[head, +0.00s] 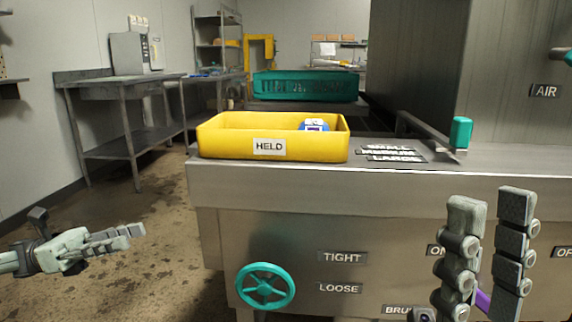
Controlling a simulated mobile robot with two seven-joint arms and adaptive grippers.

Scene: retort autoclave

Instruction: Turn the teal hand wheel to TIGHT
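The teal hand wheel (265,286) is on the front panel of the steel machine, low and left of centre. A TIGHT label (342,257) is to its upper right and a LOOSE label (338,288) to its right. My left gripper (136,236) is left of the wheel, clear of it, with its fingers pointing right. The fingers overlap from this side, so their opening is unclear. My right gripper (491,198) points up in front of the panel, far right of the wheel. Its fingers are apart. A purple part (483,300) shows between them, mostly hidden.
A yellow HELD bin (270,137) stands on the steel top (270,177) above the wheel, with a blue and white item (314,125) inside. A teal-handled lever (461,133) rises at right. Floor between my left gripper and the panel is clear.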

